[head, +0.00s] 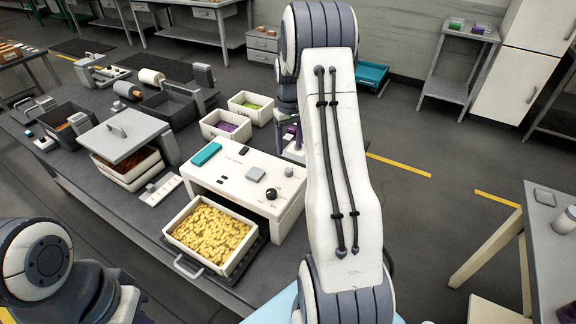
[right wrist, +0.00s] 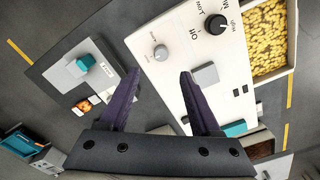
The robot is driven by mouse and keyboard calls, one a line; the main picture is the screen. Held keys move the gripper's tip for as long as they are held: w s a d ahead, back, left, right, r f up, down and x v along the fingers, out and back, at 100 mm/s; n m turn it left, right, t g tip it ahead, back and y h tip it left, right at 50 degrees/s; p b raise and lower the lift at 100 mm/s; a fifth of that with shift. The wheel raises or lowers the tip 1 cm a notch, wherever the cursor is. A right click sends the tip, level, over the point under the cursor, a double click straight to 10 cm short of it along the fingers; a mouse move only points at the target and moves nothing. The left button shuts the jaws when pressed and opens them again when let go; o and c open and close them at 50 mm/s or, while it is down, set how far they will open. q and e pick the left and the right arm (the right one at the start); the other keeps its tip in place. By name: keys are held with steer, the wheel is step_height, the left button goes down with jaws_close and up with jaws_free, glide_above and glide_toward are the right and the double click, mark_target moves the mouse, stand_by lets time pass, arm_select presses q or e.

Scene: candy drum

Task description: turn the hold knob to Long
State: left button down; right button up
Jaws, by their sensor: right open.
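A white control panel (head: 240,165) stands mid-table. It carries a small grey knob (head: 289,171) near its right end, which also shows in the right wrist view (right wrist: 161,53); the small print around it is too small to read. My left gripper is out of view.
A tray of yellow candies (head: 168,229) sits in front of the panel. A teal block (head: 207,153) and a grey square button (head: 255,174) are on the panel. White bins with purple (head: 207,131) and green (head: 236,109) pieces stand behind it.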

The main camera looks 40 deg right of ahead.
mark_target(289, 169)
step_height(289, 169, down, 10)
steer(key=shift+a+r+p, duration=0.15)
steer(key=shift+r+p, duration=0.1)
steer(key=shift+p, duration=0.8)
jaws_close()
